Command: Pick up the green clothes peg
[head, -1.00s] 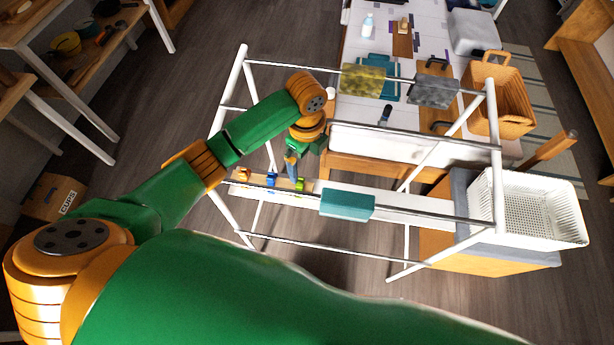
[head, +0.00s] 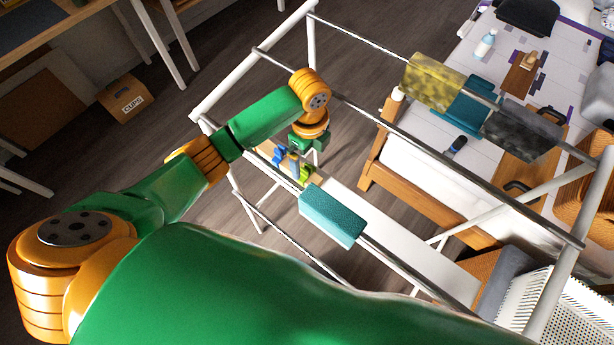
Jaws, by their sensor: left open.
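The small green clothes peg (head: 305,173) sits on the shelf board at the left end of the white drying rack. A blue clothes peg (head: 278,155) sits to its left. My left gripper (head: 295,166) comes down from above between the two pegs, with its fingers close beside the green peg. It is open, and I cannot tell whether a finger touches the peg. The gripper hides part of the board. My right gripper is not in view.
A teal cloth (head: 333,215) hangs on the rack's near bar, right of the pegs. Yellow (head: 432,80) and grey (head: 522,136) cloths hang on farther bars. Rack rails (head: 440,160) surround my arm. A white basket (head: 570,305) stands at lower right.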

